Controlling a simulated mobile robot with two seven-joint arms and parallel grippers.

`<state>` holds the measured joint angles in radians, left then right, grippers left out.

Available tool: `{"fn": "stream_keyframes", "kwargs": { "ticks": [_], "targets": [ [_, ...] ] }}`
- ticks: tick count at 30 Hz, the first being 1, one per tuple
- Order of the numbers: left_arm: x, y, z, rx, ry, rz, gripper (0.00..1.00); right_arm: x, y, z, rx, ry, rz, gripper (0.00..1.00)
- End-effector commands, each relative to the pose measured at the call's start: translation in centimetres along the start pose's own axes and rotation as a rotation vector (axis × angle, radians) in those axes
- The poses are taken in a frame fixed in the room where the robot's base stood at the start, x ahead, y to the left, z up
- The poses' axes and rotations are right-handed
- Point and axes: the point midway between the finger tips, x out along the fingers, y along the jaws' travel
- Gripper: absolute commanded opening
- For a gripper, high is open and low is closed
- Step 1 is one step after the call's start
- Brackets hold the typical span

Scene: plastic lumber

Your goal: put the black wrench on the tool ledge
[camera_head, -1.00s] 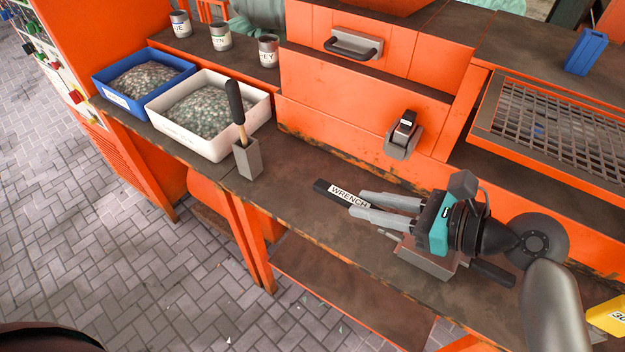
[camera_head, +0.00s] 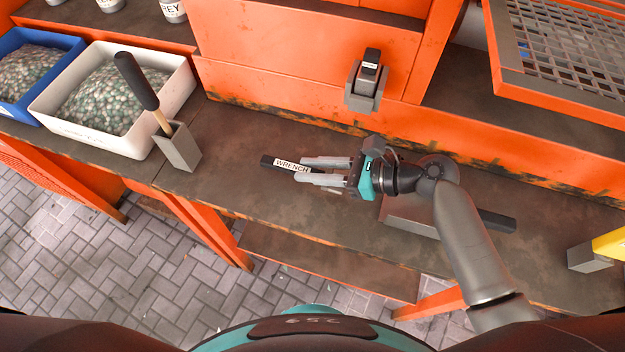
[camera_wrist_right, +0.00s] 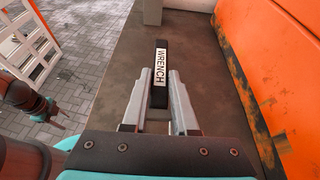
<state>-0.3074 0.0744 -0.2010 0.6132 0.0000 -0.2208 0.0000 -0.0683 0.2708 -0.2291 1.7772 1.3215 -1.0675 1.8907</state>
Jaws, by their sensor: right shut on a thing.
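The black wrench (camera_head: 268,161) is a dark bar with a white label reading WRENCH. My right gripper (camera_head: 312,171) is shut on it, with the labelled end sticking out ahead of the fingers to the left. In the right wrist view, the wrench (camera_wrist_right: 161,61) stands out between the two grey fingers of my right gripper (camera_wrist_right: 160,88). The wrench is over the dark worktop (camera_head: 240,200); I cannot tell whether it touches it. No marked tool ledge can be made out.
A grey holder (camera_head: 180,150) with a black-handled tool stands left of the wrench. White (camera_head: 180,88) and blue (camera_head: 8,108) bins of pellets stand farther left. A grey block-like thing with a black handle (camera_head: 497,221) lies behind my right arm. An orange wall (camera_head: 270,95) bounds the back.

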Motion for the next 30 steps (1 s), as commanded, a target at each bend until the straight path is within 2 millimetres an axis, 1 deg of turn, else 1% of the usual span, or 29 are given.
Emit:
{"fn": "stream_keyframes", "kwargs": {
  "ticks": [1,3,7,12,20,21,28,30],
  "targets": [
    [0.5,0.0,-0.1,0.0,0.002,0.0,0.5,0.4,0.0,-0.9,0.004,-0.001,0.0,0.0],
    [1.1,-0.1,-0.2,0.001,0.005,-0.001,0.5,0.8,0.0,-2.0,0.005,-0.001,0.0,0.0],
    [1.7,-0.2,-0.6,0.001,0.012,-0.002,0.5,1.4,0.0,-3.4,0.003,-0.001,-0.001,0.0],
    [1.6,-0.4,-1.1,0.002,0.02,-0.005,0.5,1.4,0.0,-3.5,0.001,-0.001,-0.001,0.0],
    [1.7,-0.6,-1.0,0.002,0.019,-0.007,0.5,1.6,0.0,-3.8,0.001,-0.001,0.0,0.0],
    [1.6,-0.6,-1.0,0.002,0.019,-0.007,0.5,1.6,0.0,-3.8,0.001,0.001,0.0,0.31],
    [1.6,-0.6,-0.9,0.002,0.018,-0.008,0.5,1.6,0.0,-3.8,0.001,0.0,0.0,0.57],
    [1.6,-0.6,-0.9,0.001,0.017,-0.008,0.5,1.6,0.0,-3.8,0.001,0.001,0.0,0.57]
  ]
}}
